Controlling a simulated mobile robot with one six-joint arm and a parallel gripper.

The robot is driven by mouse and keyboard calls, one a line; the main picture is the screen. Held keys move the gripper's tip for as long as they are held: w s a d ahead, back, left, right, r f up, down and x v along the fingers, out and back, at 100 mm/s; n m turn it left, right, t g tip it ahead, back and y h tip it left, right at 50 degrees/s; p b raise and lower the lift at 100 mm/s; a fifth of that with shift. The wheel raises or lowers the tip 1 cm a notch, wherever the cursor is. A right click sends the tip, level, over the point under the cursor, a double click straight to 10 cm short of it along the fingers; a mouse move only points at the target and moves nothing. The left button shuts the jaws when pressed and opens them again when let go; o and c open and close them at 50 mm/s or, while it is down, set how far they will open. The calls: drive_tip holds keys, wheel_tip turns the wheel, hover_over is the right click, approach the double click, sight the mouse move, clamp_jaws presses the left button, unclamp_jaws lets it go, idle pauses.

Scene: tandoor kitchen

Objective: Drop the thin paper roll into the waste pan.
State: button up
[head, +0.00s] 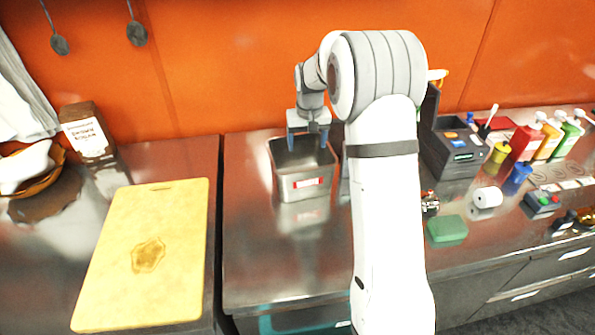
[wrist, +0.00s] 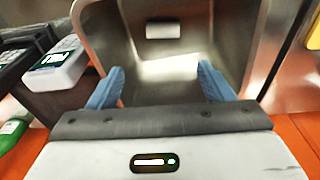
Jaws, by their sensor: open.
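The waste pan (head: 302,187) is a deep steel pan with a red and white label on its front, standing on the steel counter by the back wall. My gripper (head: 308,140) is over the pan's back part, pointing down. In the wrist view its two blue fingertips (wrist: 160,85) are wide apart with nothing between them. A small white piece that looks like the thin paper roll (wrist: 163,30) lies inside the pan, near its front side and apart from the fingers. The pan's front wall hides it in the head view.
A thicker white roll (head: 487,197) lies on the counter to the right, near a green sponge (head: 446,229) and a dark card or receipt machine (head: 455,150). Sauce bottles (head: 525,140) stand further right. A yellow cutting board (head: 150,250) lies at left. The counter before the pan is clear.

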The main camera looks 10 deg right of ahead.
wheel_tip(320, 180, up, 8)
drive_tip(key=b, duration=0.1)
drive_tip(key=shift+s+f, duration=0.15)
drive_tip(key=shift+s, duration=0.3)
idle(0.3)
drive_tip(key=s+r+t, duration=0.1)
drive_tip(key=s+r, duration=0.2)
drive_tip(key=s, duration=0.6)
drive_tip(key=s+r, duration=0.2)
drive_tip(key=s, duration=0.8)
drive_tip(key=s+f, duration=0.4)
drive_tip(key=s, duration=1.2)
drive_tip(key=shift+a+f+t, duration=0.15)
drive_tip(key=shift+f+t, duration=0.05)
drive_tip(key=shift+t, duration=0.2)
drive_tip(key=shift+w, duration=0.1)
drive_tip(key=shift+c, duration=0.5)
